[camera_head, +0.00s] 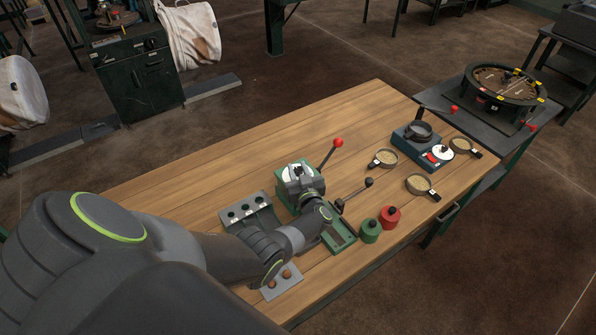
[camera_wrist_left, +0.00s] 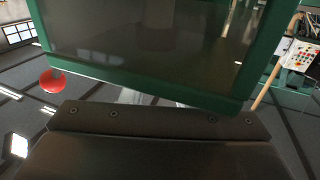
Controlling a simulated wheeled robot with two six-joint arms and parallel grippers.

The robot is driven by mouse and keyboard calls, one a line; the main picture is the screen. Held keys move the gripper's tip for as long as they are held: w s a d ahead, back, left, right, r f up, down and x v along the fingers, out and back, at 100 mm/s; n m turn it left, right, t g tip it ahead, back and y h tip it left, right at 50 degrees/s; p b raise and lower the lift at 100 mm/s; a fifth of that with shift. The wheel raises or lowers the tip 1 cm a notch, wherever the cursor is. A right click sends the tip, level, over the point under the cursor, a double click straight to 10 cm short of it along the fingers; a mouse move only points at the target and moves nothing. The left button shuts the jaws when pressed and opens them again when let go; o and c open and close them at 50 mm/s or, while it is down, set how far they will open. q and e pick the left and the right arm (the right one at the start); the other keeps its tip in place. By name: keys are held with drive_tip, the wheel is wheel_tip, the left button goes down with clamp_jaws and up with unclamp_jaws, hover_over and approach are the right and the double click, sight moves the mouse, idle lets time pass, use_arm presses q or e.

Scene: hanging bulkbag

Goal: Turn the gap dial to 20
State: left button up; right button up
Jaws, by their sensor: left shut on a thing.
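The green machine (camera_head: 284,198) stands on the wooden bench, with a white round dial face (camera_head: 288,172) on its top. I take this to be the gap dial; its scale is too small to read. My left gripper (camera_head: 298,170) is at the dial, shut on its knob, and the knob is mostly hidden by the fingers. In the left wrist view a green-framed dark panel (camera_wrist_left: 150,40) fills the top, above my dark gripper body; the dial does not show clearly there. My right gripper is in neither view.
A lever with a red ball (camera_head: 338,143) rises behind the machine; the ball also shows in the wrist view (camera_wrist_left: 52,81). Green (camera_head: 370,231) and red (camera_head: 390,217) pots, sample pans and a blue device (camera_head: 423,150) stand right. The bench's far left is clear.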

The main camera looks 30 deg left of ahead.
sight(299, 173)
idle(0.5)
use_arm(q)
drive_tip(key=o, duration=1)
drive_tip(key=shift+s+d+p, duration=0.3)
drive_tip(key=shift+d, duration=0.05)
drive_tip(key=p+v, duration=0.1)
drive_tip(key=v, duration=0.3)
drive_tip(key=shift+s+d, duration=0.25)
drive_tip(key=shift+d, duration=0.1)
drive_tip(key=v, duration=1.1)
drive_tip(key=shift+s+d, duration=0.1)
drive_tip(key=shift+d, duration=0.3)
